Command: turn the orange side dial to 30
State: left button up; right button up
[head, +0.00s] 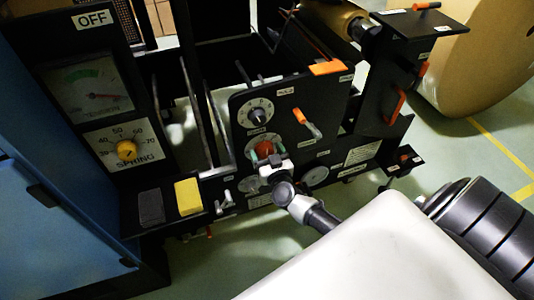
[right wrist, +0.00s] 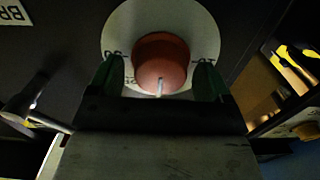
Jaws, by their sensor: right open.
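The orange side dial (head: 265,147) sits on the black machine panel, low in its middle part. In the right wrist view the dial (right wrist: 162,58) is a round orange-red knob on a pale scale plate (right wrist: 118,30). A white pointer line shows on the knob's lower edge in that view. The scale numbers are partly hidden. My right gripper (right wrist: 159,80) is open, with one green finger on each side of the knob. I cannot tell whether the fingers touch it. In the head view the right gripper (head: 264,157) is small at the dial. My left gripper is not in view.
A numbered dial (head: 258,112) is above the orange one, with an orange-handled lever (head: 300,116) to its right. A yellow SPRING dial (head: 126,150) and a yellow block (head: 188,196) are left. A large brown roll (head: 480,60) stands at right.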

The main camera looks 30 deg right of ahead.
jog(key=c, duration=0.9)
